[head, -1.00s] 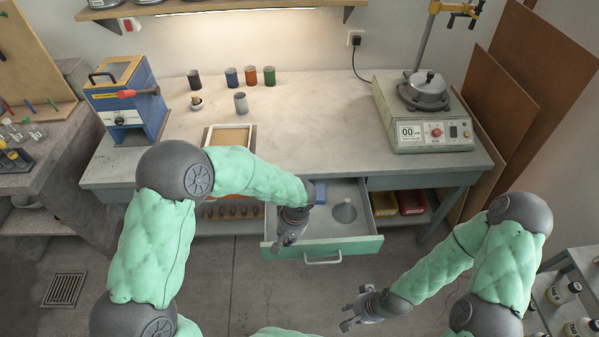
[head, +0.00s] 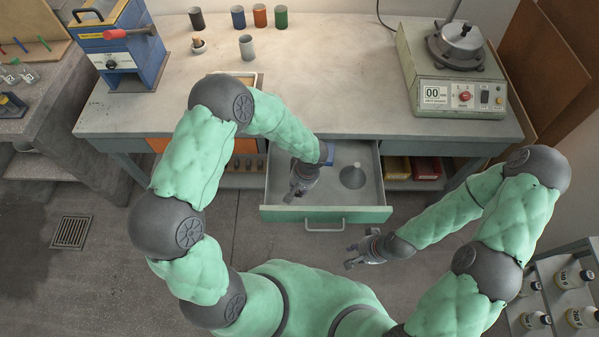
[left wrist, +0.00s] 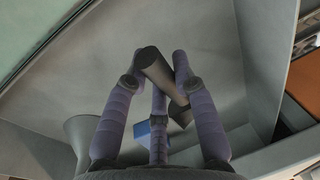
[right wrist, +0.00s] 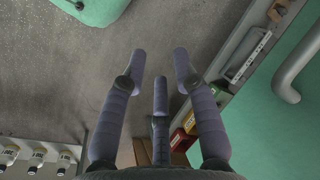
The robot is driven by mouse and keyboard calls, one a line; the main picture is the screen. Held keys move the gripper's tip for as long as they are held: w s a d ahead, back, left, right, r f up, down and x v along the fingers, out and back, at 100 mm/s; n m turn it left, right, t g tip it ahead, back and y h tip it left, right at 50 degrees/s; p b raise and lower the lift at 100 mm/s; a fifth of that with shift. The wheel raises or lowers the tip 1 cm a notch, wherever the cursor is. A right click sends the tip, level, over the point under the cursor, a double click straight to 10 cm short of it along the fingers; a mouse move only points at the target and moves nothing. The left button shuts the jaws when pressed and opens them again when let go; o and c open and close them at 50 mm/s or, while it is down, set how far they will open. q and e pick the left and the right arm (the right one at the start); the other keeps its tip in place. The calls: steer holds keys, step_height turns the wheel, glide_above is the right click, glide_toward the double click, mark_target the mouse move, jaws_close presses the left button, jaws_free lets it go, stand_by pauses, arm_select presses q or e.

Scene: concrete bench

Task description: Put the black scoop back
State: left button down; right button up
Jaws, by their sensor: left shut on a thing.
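The black scoop (left wrist: 157,68) is between the fingers of my left gripper (left wrist: 155,70) in the left wrist view. My left gripper is shut on it, and it lies tilted across the fingers. In the head view my left gripper (head: 298,190) is over the left part of the open drawer (head: 325,213); the scoop is not clear there. Whether the scoop touches the drawer floor I cannot tell. My right gripper (head: 357,256) is open and empty, in front of the drawer at its right; its spread fingers show in the right wrist view (right wrist: 160,70).
A grey funnel (head: 352,176) stands in the drawer's right part. A blue object (head: 327,153) is near the drawer's back. The drawer floor between gripper and funnel looks clear. Red and yellow bins (head: 397,168) sit under the bench to the right.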

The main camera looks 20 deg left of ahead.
arm_select(q)
step_height(320, 180, down, 3)
steer(key=shift+r, duration=0.2)
steer(key=w, duration=0.2)
steer(key=w+a, duration=0.1)
steer(key=shift+r, duration=0.3)
steer(key=shift+w+a, duration=0.1)
steer(key=shift+w, duration=0.4)
steer(key=w, duration=0.1)
steer(key=w+b, duration=0.1)
steer(key=w+a, duration=0.1)
steer(key=shift+w+f, duration=0.35)
steer(key=shift+w, duration=0.05)
steer(key=shift+f, duration=0.2)
steer(key=shift+b, duration=0.3)
steer(key=shift+f, duration=0.2)
steer(key=c, duration=1)
jaws_free()
